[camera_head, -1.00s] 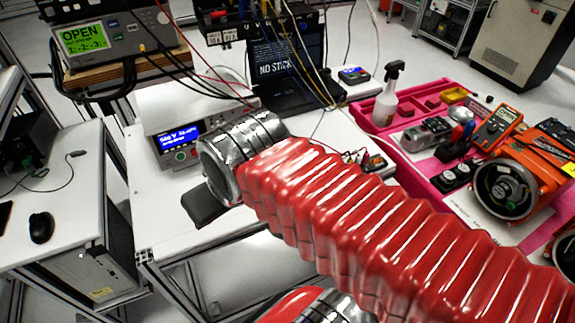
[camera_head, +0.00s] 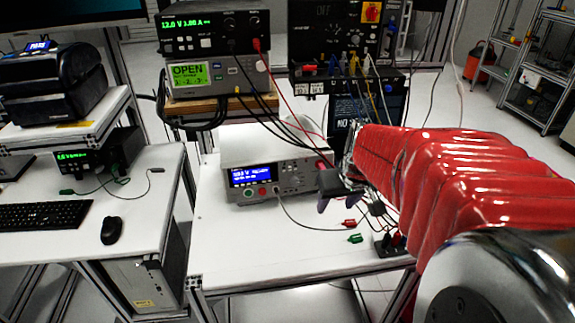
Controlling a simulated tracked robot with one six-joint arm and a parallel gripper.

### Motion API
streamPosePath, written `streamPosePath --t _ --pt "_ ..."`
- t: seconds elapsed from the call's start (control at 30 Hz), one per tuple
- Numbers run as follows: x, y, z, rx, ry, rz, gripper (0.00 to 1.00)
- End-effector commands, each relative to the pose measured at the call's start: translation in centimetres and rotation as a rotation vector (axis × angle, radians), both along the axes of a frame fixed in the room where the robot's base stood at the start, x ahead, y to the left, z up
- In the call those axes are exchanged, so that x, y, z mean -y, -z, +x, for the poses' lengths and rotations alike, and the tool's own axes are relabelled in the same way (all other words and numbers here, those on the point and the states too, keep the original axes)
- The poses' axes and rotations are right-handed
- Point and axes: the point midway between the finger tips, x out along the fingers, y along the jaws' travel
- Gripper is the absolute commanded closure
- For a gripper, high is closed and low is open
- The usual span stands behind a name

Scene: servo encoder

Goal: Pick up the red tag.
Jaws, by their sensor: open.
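A small red piece (camera_head: 348,223) lies on the white table, on the end of a thin dark lead. It is the likeliest red tag, but it is too small to be sure. A green piece (camera_head: 355,239) lies just in front of it. My gripper (camera_head: 326,203) hangs at the end of my red-sleeved arm, above the table and in front of the white meter. It is open, and no object shows between its dark fingers. It is apart from the red piece, up and to its left. My arm hides part of the table's right side.
The white meter (camera_head: 262,175) with a blue screen stands at the table's back. Stacked power supplies (camera_head: 215,75) with hanging cables stand behind it. A black block with red parts (camera_head: 388,246) sits near the right edge. The table's front left is clear.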

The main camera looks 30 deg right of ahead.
Motion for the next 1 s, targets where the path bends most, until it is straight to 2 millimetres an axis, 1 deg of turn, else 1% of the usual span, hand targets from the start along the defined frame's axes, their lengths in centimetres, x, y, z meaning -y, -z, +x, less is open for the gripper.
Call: streamPosePath --t 0.03,0.1,0.2,0.33,0.43,0.77,0.87,1.0 --pt "2.0 0.9 0.1 -0.008 0.026 0.004 0.52" --pt "4.3 1.8 0.1 -0.013 0.051 0.006 0.52" --pt "7.2 3.0 0.0 -0.017 0.080 0.007 0.52" --pt "9.3 3.9 -0.2 -0.019 0.101 0.006 0.52" --pt "10.0 4.1 -0.3 -0.018 0.106 0.005 0.52" --pt "9.9 4.2 -0.2 -0.019 0.104 0.006 0.52" --pt "10.0 4.8 -0.1 -0.021 0.104 0.007 0.52" --pt "10.1 6.2 0.5 -0.022 0.104 0.009 0.52"
